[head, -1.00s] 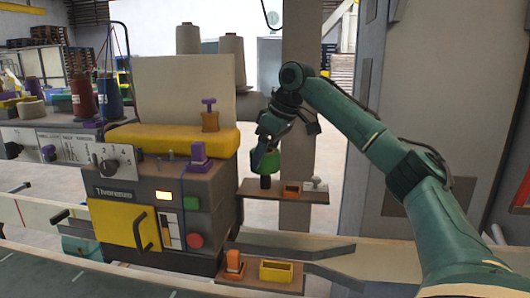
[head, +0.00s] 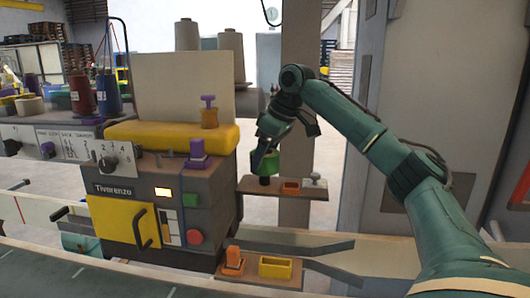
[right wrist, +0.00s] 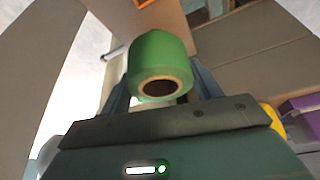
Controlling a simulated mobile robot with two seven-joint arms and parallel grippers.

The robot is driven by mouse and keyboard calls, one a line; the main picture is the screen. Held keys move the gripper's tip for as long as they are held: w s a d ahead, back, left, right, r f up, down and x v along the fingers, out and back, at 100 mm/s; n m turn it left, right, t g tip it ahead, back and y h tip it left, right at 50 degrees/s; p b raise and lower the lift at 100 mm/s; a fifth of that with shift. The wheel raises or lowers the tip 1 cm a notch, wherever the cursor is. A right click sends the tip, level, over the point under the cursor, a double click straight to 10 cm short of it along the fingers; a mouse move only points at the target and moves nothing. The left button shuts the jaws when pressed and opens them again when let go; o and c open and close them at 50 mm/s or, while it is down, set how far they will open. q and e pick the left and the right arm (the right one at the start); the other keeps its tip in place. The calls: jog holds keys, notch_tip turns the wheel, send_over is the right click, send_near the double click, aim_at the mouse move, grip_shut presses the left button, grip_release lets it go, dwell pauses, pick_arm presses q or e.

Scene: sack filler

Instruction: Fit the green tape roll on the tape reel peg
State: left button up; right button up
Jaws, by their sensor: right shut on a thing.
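My right gripper (head: 265,155) is shut on the green tape roll (head: 265,167), above the left end of a small brown shelf. In the right wrist view the roll (right wrist: 158,52) sits between the two fingers, with its brown core and dark hole facing the camera. A short dark stub (head: 264,181), which looks like the tape reel peg, shows directly under the roll on the shelf. I cannot tell how far the roll is around it. My left gripper is not in view.
The shelf (head: 262,190) also bears an orange open box (head: 291,187) and a grey knobbed piece (head: 314,180). The machine (head: 165,205) with its yellow door stands to the left. Below are an orange part (head: 233,261) and a yellow bin (head: 275,268).

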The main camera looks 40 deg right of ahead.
aim_at(265, 167)
jog(key=shift+f+b, duration=0.55)
jog(key=shift+f, duration=1.05)
jog(key=o, duration=1.1)
